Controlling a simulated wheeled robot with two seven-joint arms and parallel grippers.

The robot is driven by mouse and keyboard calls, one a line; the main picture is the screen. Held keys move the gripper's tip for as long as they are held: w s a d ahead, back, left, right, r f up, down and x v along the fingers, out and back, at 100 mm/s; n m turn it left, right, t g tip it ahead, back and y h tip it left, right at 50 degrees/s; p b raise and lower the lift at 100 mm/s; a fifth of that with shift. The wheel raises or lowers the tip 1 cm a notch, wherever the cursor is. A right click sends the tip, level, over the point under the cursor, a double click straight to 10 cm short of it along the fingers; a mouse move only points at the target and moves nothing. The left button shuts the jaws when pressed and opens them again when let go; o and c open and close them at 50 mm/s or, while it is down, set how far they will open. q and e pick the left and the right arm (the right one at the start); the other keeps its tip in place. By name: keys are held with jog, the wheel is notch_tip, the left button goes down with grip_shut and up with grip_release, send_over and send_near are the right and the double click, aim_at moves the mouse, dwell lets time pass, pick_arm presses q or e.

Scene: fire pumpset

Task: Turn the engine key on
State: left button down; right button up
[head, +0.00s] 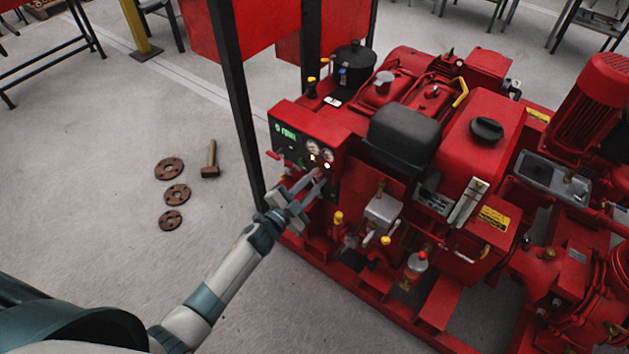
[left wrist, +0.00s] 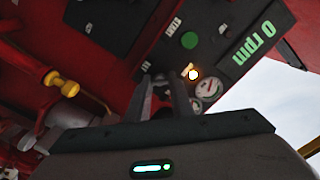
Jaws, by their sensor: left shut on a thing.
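The control panel (head: 300,140) is a dark face on a red box at the pumpset's left end, with a green display and round gauges. In the left wrist view the panel (left wrist: 215,25) appears tilted, its display reading 0 rpm. My left gripper (head: 322,178) reaches the panel's lower right part. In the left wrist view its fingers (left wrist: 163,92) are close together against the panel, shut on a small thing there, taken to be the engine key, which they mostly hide. A bright lamp (left wrist: 193,75) glows beside the fingers. My right gripper is not in view.
The red pumpset (head: 490,125) fills the right side. A yellow-capped fitting (left wrist: 62,83) is near the gripper. A dark post (head: 238,110) stands left of the panel.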

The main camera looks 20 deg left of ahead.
pick_arm(q)
jog(key=c, duration=1.6)
grip_release()
jog(key=shift+o, duration=0.2)
jog(key=shift+s, duration=0.1)
jog(key=shift+s+a, duration=0.2)
jog(key=shift+s, duration=0.25)
jog(key=b+v, duration=0.1)
jog(key=v, duration=1.5)
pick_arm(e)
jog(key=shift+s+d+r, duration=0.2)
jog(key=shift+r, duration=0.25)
pick_arm(q)
jog(key=shift+s, duration=0.15)
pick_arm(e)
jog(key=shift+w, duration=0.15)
